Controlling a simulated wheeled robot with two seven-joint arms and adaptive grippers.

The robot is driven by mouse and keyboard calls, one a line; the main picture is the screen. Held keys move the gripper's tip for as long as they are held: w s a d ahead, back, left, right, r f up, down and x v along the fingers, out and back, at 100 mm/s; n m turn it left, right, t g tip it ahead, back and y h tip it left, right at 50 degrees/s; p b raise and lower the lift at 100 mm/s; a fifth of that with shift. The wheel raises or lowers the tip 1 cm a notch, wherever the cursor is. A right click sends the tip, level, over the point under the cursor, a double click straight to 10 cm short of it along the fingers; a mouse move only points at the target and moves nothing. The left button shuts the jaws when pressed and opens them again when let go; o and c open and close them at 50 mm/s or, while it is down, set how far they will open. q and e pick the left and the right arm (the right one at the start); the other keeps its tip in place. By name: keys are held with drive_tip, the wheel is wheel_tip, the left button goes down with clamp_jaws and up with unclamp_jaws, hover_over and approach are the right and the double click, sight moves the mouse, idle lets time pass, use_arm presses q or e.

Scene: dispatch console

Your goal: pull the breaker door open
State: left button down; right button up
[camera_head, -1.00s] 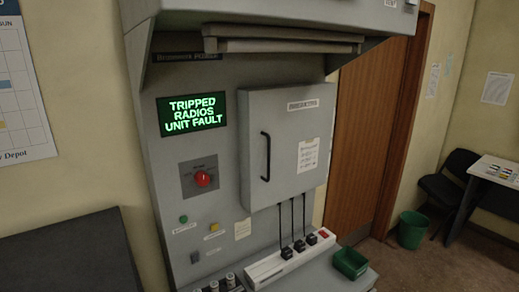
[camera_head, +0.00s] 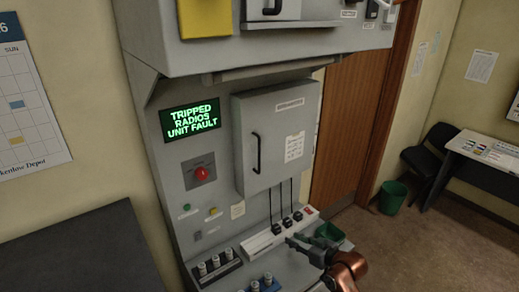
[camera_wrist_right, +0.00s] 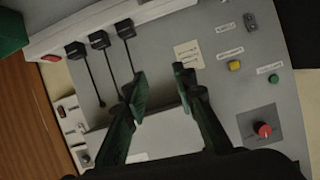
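The grey breaker door (camera_head: 272,140) is shut on its cabinet, in the middle of the head view. Its black upright bar handle (camera_head: 257,153) sits near the door's left edge. My right gripper (camera_head: 293,241) shows low in the head view, below the door and apart from the handle. In the right wrist view its two fingers (camera_wrist_right: 162,82) stand apart with nothing between them. A pale panel shows behind them there; I cannot tell if it is the door. My left gripper is in neither view.
A power strip (camera_head: 262,243) with several black plugs and cables runs below the door. A green bin (camera_head: 328,233) stands beside it. A red knob (camera_head: 202,173) and a lit screen (camera_head: 190,118) are left of the door. An overhead cabinet (camera_head: 290,42) juts out above.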

drive_tip(key=w+a+r+n+t+y, duration=0.1)
drive_tip(key=w+a+r, duration=0.15)
drive_tip(key=r, duration=0.45)
drive_tip(key=w+a+r+n+y, duration=0.15)
drive_tip(key=w+r, duration=0.25)
drive_tip(key=r, duration=0.4)
wheel_tip(320, 180, up, 15)
drive_tip(key=y+p, duration=0.3)
hover_over(259, 171)
drive_tip(key=shift+w+n, duration=0.25)
drive_tip(key=shift+w, duration=0.15)
drive_tip(key=shift+c, duration=0.4)
clamp_jaws()
drive_tip(key=shift+r, duration=0.1)
